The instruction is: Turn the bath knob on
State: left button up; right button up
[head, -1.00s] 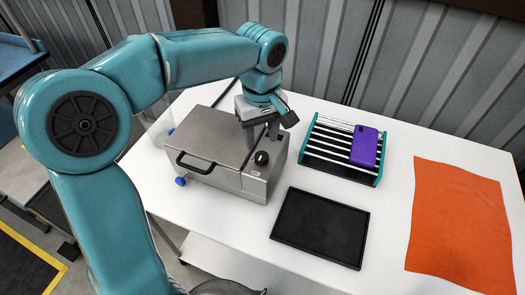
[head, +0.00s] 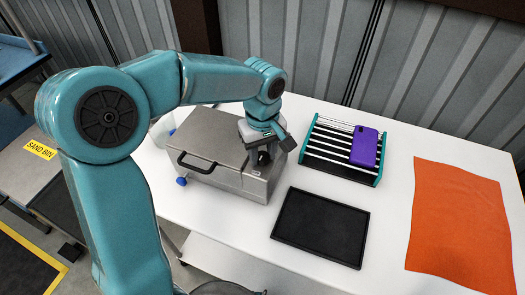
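The bath is a grey metal box (head: 205,150) with a lid and a black handle, at the left of the white table. Its black knob (head: 263,158) is on the top at the box's right side and is mostly covered by my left gripper (head: 262,155). The gripper points down with its fingers at the knob, apparently one on either side. Whether the fingers touch the knob is too small to tell. My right gripper is not in view.
A rack (head: 342,148) with white bars and teal ends holds a purple phone-like object (head: 365,147). A black tray (head: 320,228) and an orange cloth (head: 460,228) lie on the white table (head: 392,205). A blue knob (head: 181,181) sticks out of the box's front.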

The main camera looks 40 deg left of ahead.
pick_arm(q)
jog(key=shift+m, duration=0.4)
jog(key=m, duration=0.3)
jog(key=shift+m, duration=0.3)
jog(key=m, duration=0.4)
jog(key=shift+m, duration=0.3)
jog(key=m, duration=0.4)
jog(key=shift+p, duration=0.3)
jog(key=shift+m, duration=2.5)
jog(key=shift+f+p, duration=0.1)
jog(key=shift+p, duration=0.2)
jog(key=o, duration=0.8)
jog(key=shift+c, duration=0.2)
jog(key=shift+w, duration=0.1)
